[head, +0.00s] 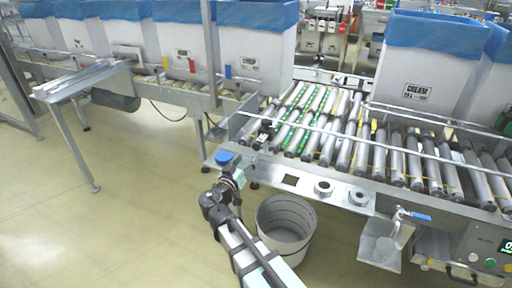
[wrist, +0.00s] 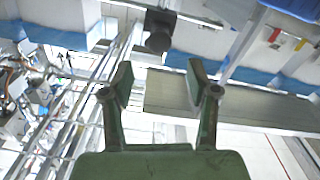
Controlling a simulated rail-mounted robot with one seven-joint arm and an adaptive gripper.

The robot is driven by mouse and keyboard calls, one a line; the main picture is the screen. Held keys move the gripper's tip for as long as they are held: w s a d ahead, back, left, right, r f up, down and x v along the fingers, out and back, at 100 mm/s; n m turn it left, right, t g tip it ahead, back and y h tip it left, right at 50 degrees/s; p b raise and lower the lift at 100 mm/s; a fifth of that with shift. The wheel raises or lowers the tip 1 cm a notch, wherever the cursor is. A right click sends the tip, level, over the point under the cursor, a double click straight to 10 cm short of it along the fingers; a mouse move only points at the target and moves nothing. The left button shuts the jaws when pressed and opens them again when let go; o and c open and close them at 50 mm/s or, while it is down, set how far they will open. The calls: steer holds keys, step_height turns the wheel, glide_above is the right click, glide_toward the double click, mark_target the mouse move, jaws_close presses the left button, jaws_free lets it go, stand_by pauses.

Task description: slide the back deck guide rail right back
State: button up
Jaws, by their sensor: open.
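Two long metal guide rails run across the roller deck (head: 330,135). The back guide rail (head: 428,121) passes along the far side, in front of the lined boxes; the front rail (head: 395,148) crosses above the rollers nearer to me. My gripper (wrist: 160,88) is open and empty in the wrist view, its two fingers spread apart. A black knob (wrist: 158,32) on a metal piece lies beyond and between the fingertips, apart from them. I cannot tell which rail it belongs to. In the head view my arm reaches up to the deck's front left corner, and the fingers cannot be made out.
White boxes with blue liners (head: 428,62) stand behind the deck, and more (head: 255,48) stand at the back left. A grey bin (head: 286,226) is on the floor beside my arm. A side table (head: 85,80) stands at left. The left floor is clear.

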mark_target(255, 148)
steer(key=x, duration=0.9)
steer(key=shift+s+f, duration=0.1)
jaws_close()
